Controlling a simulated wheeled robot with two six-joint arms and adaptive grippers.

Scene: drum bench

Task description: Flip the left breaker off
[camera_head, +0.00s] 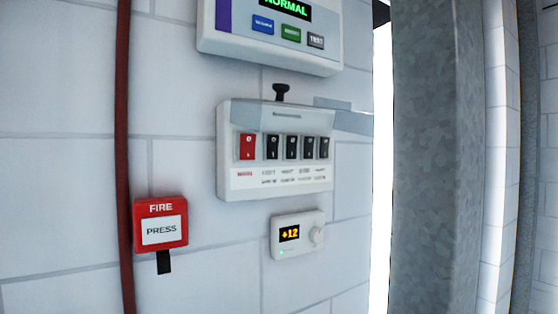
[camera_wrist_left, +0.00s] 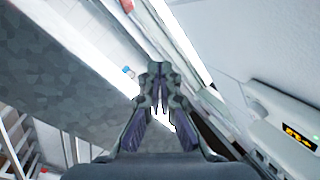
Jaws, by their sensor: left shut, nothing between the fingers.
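The breaker box (camera_head: 275,188) is mounted on the white block wall in the head view. It holds a row of switches: the left breaker (camera_head: 247,146) is red, and several black breakers (camera_head: 291,147) stand to its right. The positions of the switches are too small to tell. My left gripper (camera_wrist_left: 159,72) shows only in the left wrist view, with its fingers shut and empty. The breakers cannot be made out in that view. My right gripper is in neither view.
A panel reading NORMAL (camera_head: 268,45) is above the box, a thermostat (camera_head: 284,249) below it. The thermostat's orange display also shows in the wrist view (camera_wrist_left: 299,137). A red fire button (camera_head: 161,208) and red pipe (camera_head: 122,130) are left. A grey column (camera_head: 435,160) stands right.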

